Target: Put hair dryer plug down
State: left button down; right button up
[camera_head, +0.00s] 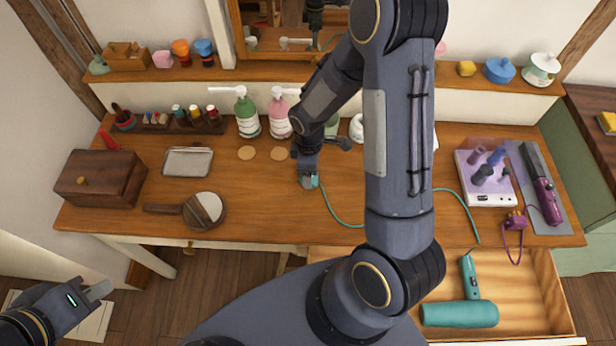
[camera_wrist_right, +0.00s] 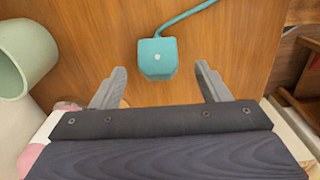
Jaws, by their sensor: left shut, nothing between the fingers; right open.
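The teal hair dryer plug (camera_head: 314,182) rests on the wooden dressing table top (camera_head: 330,165), with its teal cord running off to the right. In the right wrist view the plug (camera_wrist_right: 158,58) lies just beyond the fingertips, between their lines. My right gripper (camera_wrist_right: 158,78) is open and empty, and apart from the plug. In the head view my right gripper (camera_head: 307,180) is small and partly covers the plug. The teal hair dryer (camera_head: 460,313) lies in the open drawer (camera_head: 530,270). My left gripper (camera_head: 105,290) is shut and empty at the lower left, away from the table.
A hand mirror (camera_head: 203,210), a wooden box (camera_head: 100,178) and a small tray (camera_head: 187,161) stand on the left. Green (camera_head: 246,115) and pink (camera_head: 279,115) pump bottles stand behind. A curler set (camera_head: 490,190) and purple straightener (camera_head: 542,190) are at right. My right arm hides the middle.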

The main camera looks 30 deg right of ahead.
notch_tip(320, 180, down, 4)
jog(key=shift+f+p, duration=0.15)
jog(key=shift+p, duration=0.2)
jog(key=shift+c, duration=0.3)
jog(key=c, duration=1.1)
jog(key=shift+w, duration=0.1)
